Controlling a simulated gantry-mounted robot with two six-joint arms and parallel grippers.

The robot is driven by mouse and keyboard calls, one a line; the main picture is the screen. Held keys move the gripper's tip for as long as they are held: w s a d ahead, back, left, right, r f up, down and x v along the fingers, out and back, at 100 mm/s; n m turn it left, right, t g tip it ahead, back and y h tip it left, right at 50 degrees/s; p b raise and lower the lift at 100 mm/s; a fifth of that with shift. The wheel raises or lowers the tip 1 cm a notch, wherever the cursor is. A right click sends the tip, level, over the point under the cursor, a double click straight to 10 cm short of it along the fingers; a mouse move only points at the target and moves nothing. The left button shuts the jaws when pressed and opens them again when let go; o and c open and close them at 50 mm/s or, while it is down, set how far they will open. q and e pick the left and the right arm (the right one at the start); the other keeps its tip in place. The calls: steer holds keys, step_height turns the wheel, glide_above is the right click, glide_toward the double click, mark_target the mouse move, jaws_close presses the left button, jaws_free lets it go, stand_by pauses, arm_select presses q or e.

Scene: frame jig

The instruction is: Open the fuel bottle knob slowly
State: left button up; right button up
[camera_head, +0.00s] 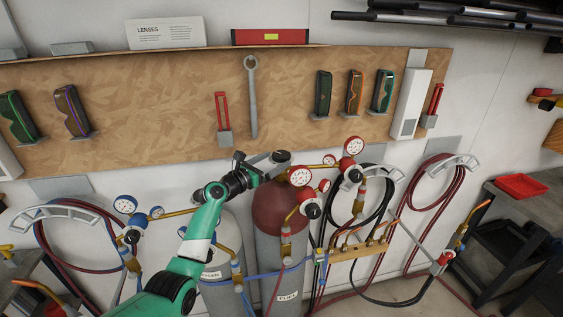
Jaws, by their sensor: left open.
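The fuel bottle (280,212) stands below the board, with a dark red shoulder and a grey body labelled FUEL. Its knob (282,156) is a dark disc on top of the grey valve. My left arm is green and reaches up from the lower left. My left gripper (253,163) is open, just left of the knob, and appears empty. I cannot tell whether a finger touches the valve. Part of the bottle's valve is hidden behind the gripper. My right gripper is out of view.
Red gauges (301,176) and regulators crowd the bottle's right side. A grey oxygen bottle (222,257) stands to its left, partly behind my arm. Blue gauges (125,204), hoses and a brass manifold (359,250) surround them. A wrench (252,100) hangs above.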

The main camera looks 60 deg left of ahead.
mark_target(282, 154)
arm_select(q)
steer(key=b+x, duration=0.1)
steer(key=x, duration=0.1)
steer(key=shift+w+a+f, duration=0.15)
steer(key=shift+w, duration=0.2)
steer(key=shift+w+a, duration=0.2)
steer(key=shift+w, duration=0.45)
steer(key=c, duration=1.3)
steer(key=shift+o, duration=0.2)
steer(key=n+g+y+p, duration=0.1)
steer(key=n+y+p, duration=0.1)
steer(key=p, duration=0.4)
steer(key=r+n+g+y+p, duration=0.1)
steer(key=y+p, duration=0.2)
steer(key=p, duration=0.3)
steer(key=shift+d+n+g, duration=0.1)
steer(key=shift+n+g, duration=0.3)
steer(key=shift+f+n+g+y+p, duration=0.4)
steer(key=shift+n+g+y+p, duration=0.1)
steer(key=shift+y+p, duration=0.15)
steer(key=o, duration=1.3)
steer(key=shift+c, duration=0.2)
